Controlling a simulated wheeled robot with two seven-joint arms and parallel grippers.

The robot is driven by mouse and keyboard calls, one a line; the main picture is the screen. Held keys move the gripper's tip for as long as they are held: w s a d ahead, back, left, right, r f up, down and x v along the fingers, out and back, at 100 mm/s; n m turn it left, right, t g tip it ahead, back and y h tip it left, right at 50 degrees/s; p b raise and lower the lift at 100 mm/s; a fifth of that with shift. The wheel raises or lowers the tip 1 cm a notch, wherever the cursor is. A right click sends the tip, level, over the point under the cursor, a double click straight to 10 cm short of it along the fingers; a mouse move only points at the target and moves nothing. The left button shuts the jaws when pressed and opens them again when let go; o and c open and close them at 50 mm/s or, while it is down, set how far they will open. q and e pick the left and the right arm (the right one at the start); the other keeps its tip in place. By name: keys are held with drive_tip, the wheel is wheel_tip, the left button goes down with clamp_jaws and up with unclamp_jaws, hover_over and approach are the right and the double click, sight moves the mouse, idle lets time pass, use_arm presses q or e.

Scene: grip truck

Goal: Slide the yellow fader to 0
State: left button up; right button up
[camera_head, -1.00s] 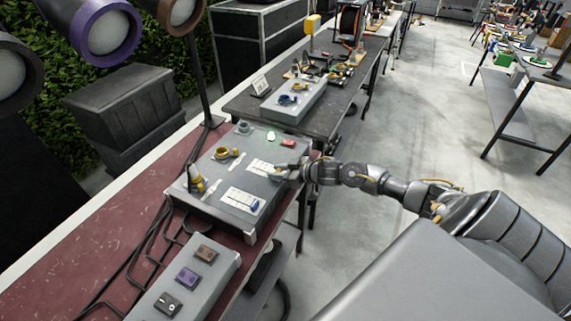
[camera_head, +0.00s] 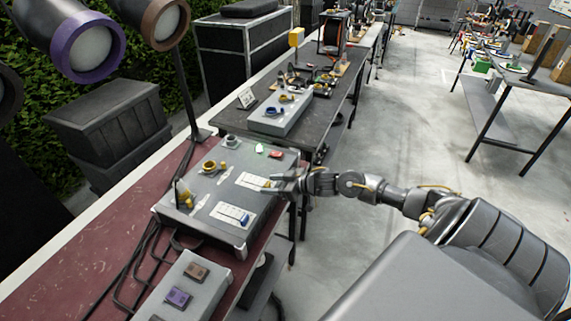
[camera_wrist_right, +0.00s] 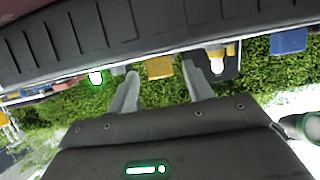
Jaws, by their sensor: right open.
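The grey control box (camera_head: 178,213) stands on the dark red table. On its top are two white fader strips. The upper strip (camera_head: 250,180) has a small yellow fader knob (camera_head: 267,184) at its right end, partly hidden by my right gripper. The lower strip (camera_head: 229,213) has a blue knob (camera_head: 245,219). My right gripper (camera_head: 274,184) is open at the box's right edge, beside the yellow knob. In the right wrist view a yellow block (camera_wrist_right: 160,67), apparently that knob, shows between the two spread fingers; contact cannot be told. My left gripper is out of view.
The box also carries a yellow ring-shaped part (camera_head: 210,167), a green button (camera_head: 261,149) and a red button (camera_head: 276,155). A smaller grey box (camera_head: 203,293) with several square buttons stands in front. Stage lamps (camera_head: 88,45) hang at the left.

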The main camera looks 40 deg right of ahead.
drive_tip(key=b+v, duration=0.1)
drive_tip(key=v, duration=0.8)
drive_tip(key=shift+f, duration=0.1)
idle(0.3)
